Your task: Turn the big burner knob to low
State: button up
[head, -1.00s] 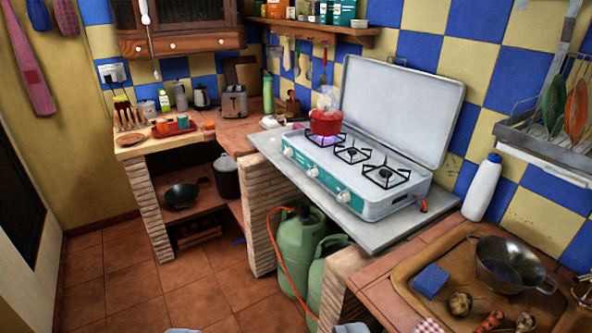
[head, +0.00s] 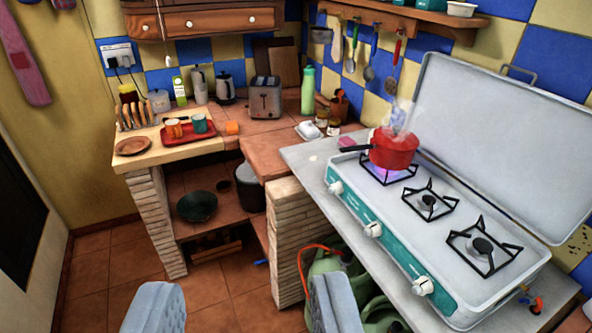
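The camping stove (head: 400,215) stands on a grey slab at the right, its lid (head: 500,140) raised. Its teal front carries three white knobs: one at the far left end (head: 336,188), a middle one (head: 373,230) and one at the near right end (head: 422,286). I cannot tell from their size which is the big burner's. A steaming red pot (head: 394,150) sits on the far left burner, over a violet-blue flame. The other two burners show no flame. My gripper (head: 245,300) shows two grey-blue fingers at the bottom edge, wide apart and empty, left of and apart from the knobs.
Green gas bottles (head: 345,290) with an orange hose stand under the slab (head: 310,160). A brick pillar (head: 290,235) supports it. A tiled counter with a toaster (head: 265,98) and a red tray (head: 188,130) lies behind. Floor at left is clear.

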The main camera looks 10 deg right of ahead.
aim_at(339, 187)
jog(key=u, duration=0.25)
jog(key=i, duration=0.95)
jog(key=u, duration=0.25)
